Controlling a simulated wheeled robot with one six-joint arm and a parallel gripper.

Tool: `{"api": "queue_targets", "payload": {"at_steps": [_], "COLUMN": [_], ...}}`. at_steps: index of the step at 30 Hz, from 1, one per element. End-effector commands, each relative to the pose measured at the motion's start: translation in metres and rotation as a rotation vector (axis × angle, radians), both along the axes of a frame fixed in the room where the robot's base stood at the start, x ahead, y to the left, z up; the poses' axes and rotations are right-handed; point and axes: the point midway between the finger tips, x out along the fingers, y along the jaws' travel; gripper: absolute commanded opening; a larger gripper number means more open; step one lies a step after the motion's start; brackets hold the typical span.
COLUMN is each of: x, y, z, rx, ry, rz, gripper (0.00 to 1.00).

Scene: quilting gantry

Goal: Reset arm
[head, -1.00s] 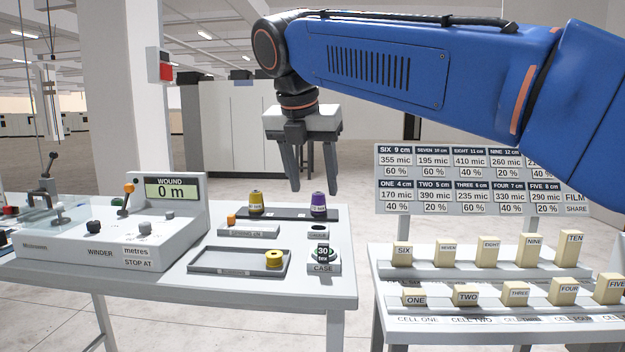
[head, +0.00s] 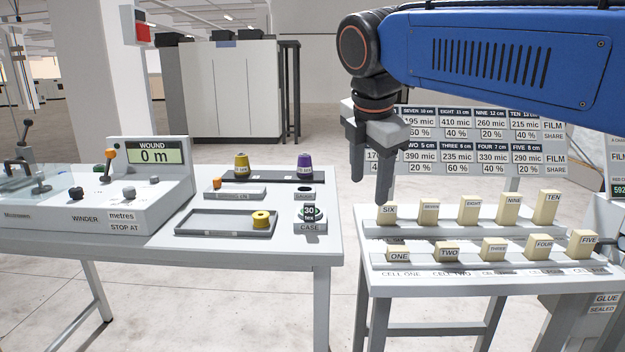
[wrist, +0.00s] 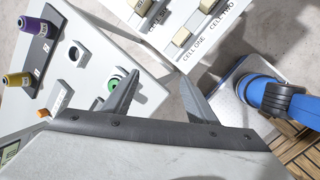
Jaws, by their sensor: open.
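My gripper (head: 371,188) hangs at the end of my blue arm, fingers pointing down. In the head view it is in front of the left end of the label board, near the block marked SIX (head: 387,214). In the wrist view the two fingers of my gripper (wrist: 162,95) are spread apart with nothing between them. Below them are the right part of the winder table and the corner of the cell stand.
The winder table (head: 270,258) carries a winder (head: 75,215), a yellow spool (head: 241,166), a purple spool (head: 304,167) and a tray (head: 205,222) with a yellow piece (head: 261,219). The cell stand (head: 450,286) holds several cream blocks. A floor gap separates the two.

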Motion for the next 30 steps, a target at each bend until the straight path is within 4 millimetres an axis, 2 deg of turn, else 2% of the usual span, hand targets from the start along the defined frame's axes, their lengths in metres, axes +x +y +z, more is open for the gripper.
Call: {"api": "queue_targets", "payload": {"at_steps": [1,6,11,15,21,24,27,30], "x": [-0.010,-0.043,-0.079,-0.114,-0.162,-0.179,-0.191,-0.196], "y": [-0.021,-0.073,-0.114,-0.142,-0.170,-0.178,-0.182,-0.183], "z": [-0.013,-0.059,-0.107,-0.153,-0.220,-0.246,-0.264,-0.272], "rx": [0.043,0.203,0.354,0.490,0.674,0.745,0.793,0.819], "ry": [-0.006,-0.027,-0.047,-0.066,-0.092,-0.103,-0.110,-0.114], "rz": [-0.105,-0.468,-0.818,-1.129,-1.553,-1.715,-1.823,-1.876], "gripper": [0.52,0.52,0.52,0.52,0.52,0.52,0.52,0.52]}}
